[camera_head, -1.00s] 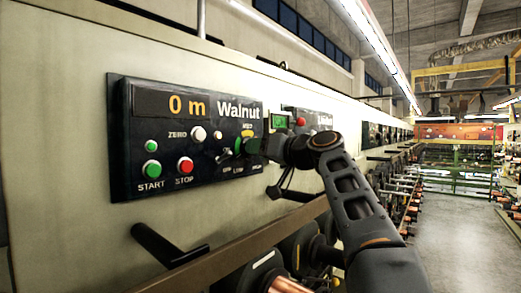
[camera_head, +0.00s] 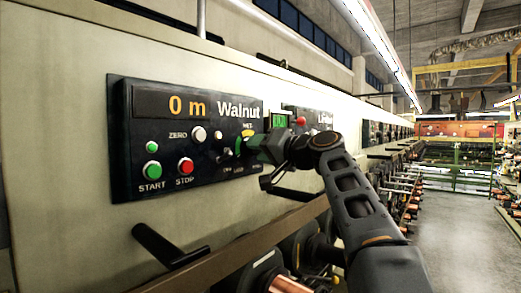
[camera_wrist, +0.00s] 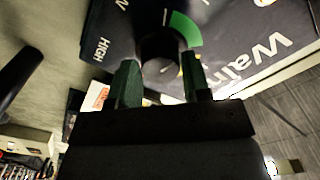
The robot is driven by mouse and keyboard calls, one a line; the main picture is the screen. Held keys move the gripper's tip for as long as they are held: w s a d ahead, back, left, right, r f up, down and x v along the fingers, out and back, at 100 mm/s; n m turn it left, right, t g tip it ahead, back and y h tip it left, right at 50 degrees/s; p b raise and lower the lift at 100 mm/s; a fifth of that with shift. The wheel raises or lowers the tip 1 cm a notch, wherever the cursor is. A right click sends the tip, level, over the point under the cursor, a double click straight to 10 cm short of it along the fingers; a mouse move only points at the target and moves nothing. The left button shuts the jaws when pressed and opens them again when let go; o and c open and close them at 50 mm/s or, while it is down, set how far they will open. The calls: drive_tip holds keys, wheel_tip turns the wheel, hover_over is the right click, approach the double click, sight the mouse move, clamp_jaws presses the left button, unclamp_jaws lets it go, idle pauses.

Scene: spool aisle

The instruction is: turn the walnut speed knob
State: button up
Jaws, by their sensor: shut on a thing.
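The Walnut panel (camera_head: 150,160) is a dark control box on the machine's wall, with its display reading 0 m. The speed knob (camera_wrist: 160,52) is a dark round knob on it in the wrist view, with a small pale mark on its face. A green scale arc (camera_wrist: 187,28) and the word HIGH are printed near it. My gripper (camera_wrist: 160,80) has one green finger on each side of the knob and is shut on it. In the head view my gripper (camera_head: 252,148) is at the panel's right side and hides the knob.
The green START button (camera_head: 153,170), red STOP button (camera_head: 185,166) and white ZERO button (camera_head: 199,134) lie left of my gripper. A second panel (camera_head: 318,120) stands just beyond. A black bar (camera_head: 165,245) juts out below. The aisle floor (camera_head: 460,235) at right is open.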

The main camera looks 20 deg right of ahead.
drive_tip(key=o, duration=0.9)
drive_tip(key=b+v, duration=0.4)
drive_tip(key=v, duration=1)
drive_tip(key=shift+a, duration=0.1)
